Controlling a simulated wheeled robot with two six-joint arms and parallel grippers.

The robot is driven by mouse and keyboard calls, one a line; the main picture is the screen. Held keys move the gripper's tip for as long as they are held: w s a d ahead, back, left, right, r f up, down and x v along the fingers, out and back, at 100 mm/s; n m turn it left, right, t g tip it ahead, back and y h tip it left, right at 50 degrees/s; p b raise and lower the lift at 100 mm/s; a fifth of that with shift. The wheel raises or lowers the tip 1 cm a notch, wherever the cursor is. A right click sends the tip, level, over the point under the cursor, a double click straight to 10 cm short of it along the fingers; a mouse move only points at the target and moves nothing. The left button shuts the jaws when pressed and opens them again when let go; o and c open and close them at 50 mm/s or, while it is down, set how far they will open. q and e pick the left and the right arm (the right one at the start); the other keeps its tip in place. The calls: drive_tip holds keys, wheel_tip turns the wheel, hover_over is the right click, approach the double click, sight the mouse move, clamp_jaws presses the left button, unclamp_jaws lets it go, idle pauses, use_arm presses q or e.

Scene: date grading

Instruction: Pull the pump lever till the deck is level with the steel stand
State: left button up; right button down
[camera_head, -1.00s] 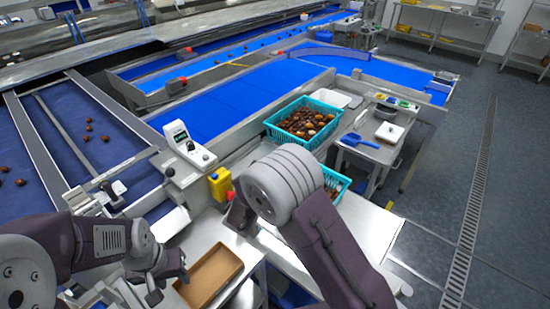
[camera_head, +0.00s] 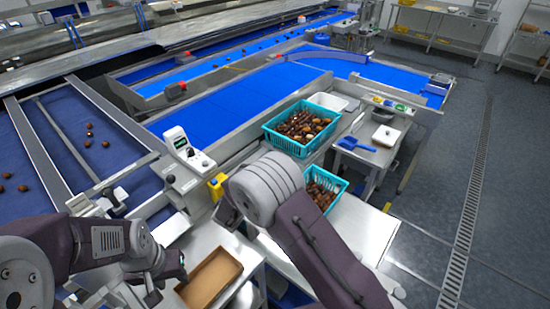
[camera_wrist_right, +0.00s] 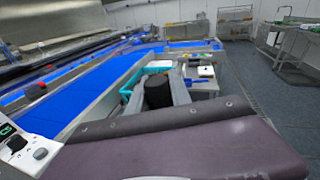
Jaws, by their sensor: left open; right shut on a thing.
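My right arm crosses the lower middle of the head view and hides its own gripper there. In the right wrist view my right gripper (camera_wrist_right: 160,94) is shut around a black grip, which looks like the pump lever's handle (camera_wrist_right: 157,90). The rest of the lever is hidden. A pale flat surface, probably the deck (camera_head: 355,232), shows behind my right arm, by a teal crate of dates (camera_head: 322,190). A small steel stand (camera_head: 368,153) holds a blue scoop and a white box; the height difference is hard to judge. My left gripper (camera_head: 165,288) is open and empty beside a cardboard tray.
The brown cardboard tray (camera_head: 210,278) lies on the bench at bottom centre. A fuller teal crate (camera_head: 300,128) stands beside the blue conveyor (camera_head: 240,100). A control box (camera_head: 180,142) and a yellow object (camera_head: 216,185) are near my right arm. The floor at right is clear.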

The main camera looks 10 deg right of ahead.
drive_tip(key=s+d+m+b, duration=0.1)
drive_tip(key=b, duration=0.1)
drive_tip(key=s+d+m+b, duration=0.1)
drive_tip(key=s+b, duration=0.1)
drive_tip(key=shift+d+f, duration=0.1)
drive_tip(key=c, duration=1.1)
unclamp_jaws()
drive_tip(key=shift+w, duration=0.15)
